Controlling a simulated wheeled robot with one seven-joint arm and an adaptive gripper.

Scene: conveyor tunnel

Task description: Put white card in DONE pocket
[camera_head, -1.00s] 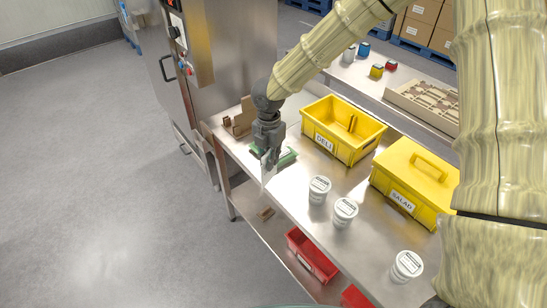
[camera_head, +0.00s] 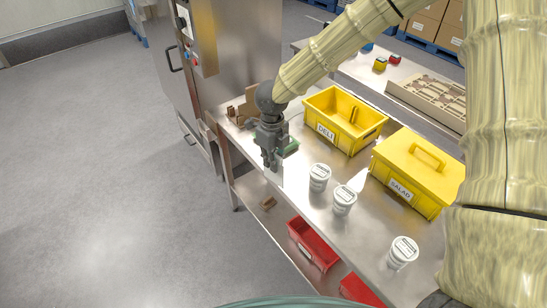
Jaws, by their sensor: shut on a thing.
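My gripper (camera_head: 272,163) points down over the near left part of the steel table (camera_head: 305,210), in front of the yellow DELI crate. It is shut on the white card, which is hard to make out against the bright steel beneath the fingertips. A brown holder (camera_head: 240,110) stands at the table's far left end, behind my gripper. No DONE label can be read, so I cannot tell which thing has that pocket. A green thing (camera_head: 291,147) lies just behind my gripper, partly hidden by it.
The open yellow DELI crate (camera_head: 325,131) and lidded yellow SALAD crate (camera_head: 402,188) stand along the back. White tubs (camera_head: 319,178), (camera_head: 344,200), (camera_head: 403,252) stand in front of them. A red bin (camera_head: 313,243) sits on the lower shelf. A steel cabinet (camera_head: 235,50) rises beyond the left end.

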